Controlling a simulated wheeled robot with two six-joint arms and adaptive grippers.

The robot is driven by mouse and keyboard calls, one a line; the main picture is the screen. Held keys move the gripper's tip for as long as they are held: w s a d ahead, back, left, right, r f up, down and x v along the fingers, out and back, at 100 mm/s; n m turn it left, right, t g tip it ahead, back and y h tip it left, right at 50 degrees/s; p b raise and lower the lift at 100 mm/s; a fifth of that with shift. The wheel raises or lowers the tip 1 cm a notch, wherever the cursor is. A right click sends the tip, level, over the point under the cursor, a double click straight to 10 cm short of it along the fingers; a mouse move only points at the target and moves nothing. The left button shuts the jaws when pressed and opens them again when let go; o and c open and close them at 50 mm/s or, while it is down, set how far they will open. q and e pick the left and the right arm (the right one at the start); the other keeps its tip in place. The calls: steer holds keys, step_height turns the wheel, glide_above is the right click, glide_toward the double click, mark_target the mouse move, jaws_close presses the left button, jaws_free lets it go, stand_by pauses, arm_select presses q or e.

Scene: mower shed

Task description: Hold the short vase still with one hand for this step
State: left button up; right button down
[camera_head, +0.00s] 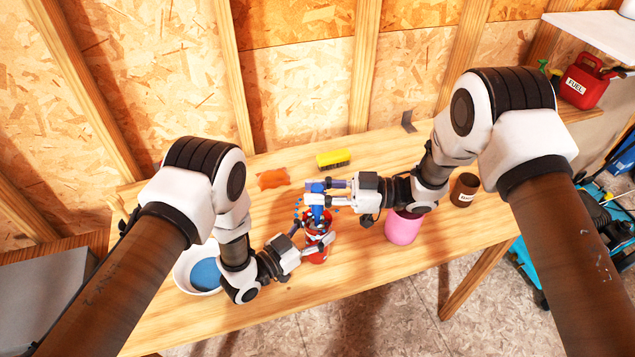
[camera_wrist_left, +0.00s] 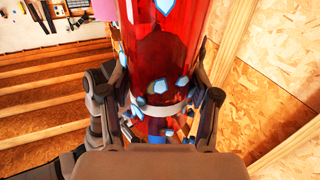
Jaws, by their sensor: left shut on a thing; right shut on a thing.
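A red, see-through vase (camera_head: 317,256) stands on the bench in the middle, with pale blue patches on it. It fills the upper middle of the left wrist view (camera_wrist_left: 165,55). My left gripper (camera_head: 312,243) is shut on the red vase, with a finger on each side of it. My right gripper (camera_head: 322,191) is shut on a blue object (camera_head: 318,201) directly above the vase mouth. Small blue bits show around this object. The grippers hide part of the vase, and I cannot tell how far the blue object reaches into it.
A white bowl (camera_head: 184,270) with blue contents stands at left. An orange cloth (camera_head: 272,178) and a yellow brush (camera_head: 333,157) lie behind. A pink container (camera_head: 403,229) and a brown cup (camera_head: 464,191) stand at right. The bench's front edge (camera_head: 380,264) is close to the vase.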

stand_by(0.3)
steer(key=shift+r, duration=2.2)
steer(key=shift+f, duration=0.1)
steer(key=shift+f, duration=2.2)
steer(key=shift+r, duration=2.3)
steer(key=shift+f, duration=2.3)
steer(key=shift+r, duration=0.1)
